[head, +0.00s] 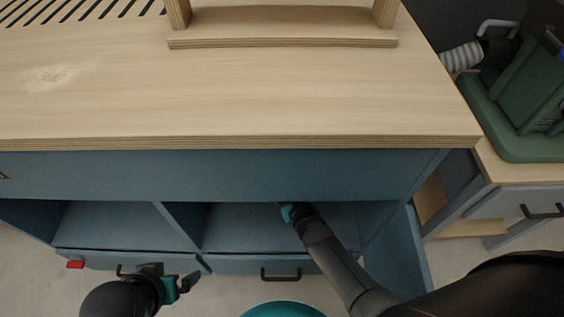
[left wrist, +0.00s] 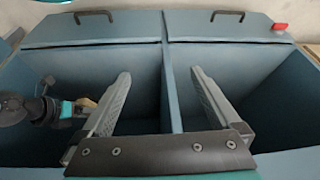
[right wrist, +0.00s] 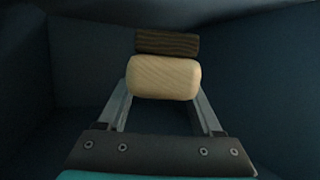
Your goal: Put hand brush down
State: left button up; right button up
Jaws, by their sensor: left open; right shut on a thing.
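The hand brush (right wrist: 165,77), with a pale wooden handle and a darker strip beyond it, sits between my right gripper's fingers in the right wrist view. My right gripper (head: 288,213) is shut on the brush, down in the right-hand compartment of the blue cabinet (head: 240,175), partly under the worktop. The brush is hidden in the head view. I cannot tell whether it touches the compartment floor. My left gripper (head: 178,284) is open and empty in front of the left compartment; its spread fingers (left wrist: 161,78) show above the divider in the left wrist view.
The wooden worktop (head: 240,95) overhangs the compartments and carries a sawdust patch (head: 58,74) and a wooden frame (head: 285,42). Dark handles (head: 281,275) and a red block (head: 75,265) are on the front. A side bench with a green machine (head: 520,110) stands right.

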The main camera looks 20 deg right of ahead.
jog(key=shift+w+f, duration=0.1)
jog(key=shift+f, duration=0.25)
notch_tip(320, 180, down, 2)
jog(key=shift+f+b, duration=0.15)
jog(key=shift+b, duration=1)
notch_tip(320, 180, down, 2)
jog(key=shift+f+b, duration=0.1)
jog(key=shift+b, duration=0.75)
jog(key=shift+f+b, duration=0.35)
jog(key=shift+f, duration=0.15)
jog(key=shift+f+b, duration=0.5)
jog(key=shift+f, duration=0.05)
jog(key=shift+f+b, duration=0.35)
jog(key=shift+f, duration=0.1)
jog(key=shift+f+b, duration=0.5)
jog(key=shift+f, duration=0.1)
pick_arm(q)
jog(key=w+d+r+t+h, duration=0.2)
jog(key=d+t+h, duration=0.1)
jog(key=d+t, duration=0.2)
jog(key=w+d+r+t+h, duration=0.2)
jog(key=d+r+t, duration=0.1)
jog(key=d+t, duration=0.3)
jog(key=shift+w+r+t+h, duration=0.15)
jog(key=shift+w+t+h, duration=0.1)
jog(key=shift+t+h, duration=0.15)
pick_arm(e)
jog(key=shift+f, duration=0.2)
jog(key=shift+f, duration=0.1)
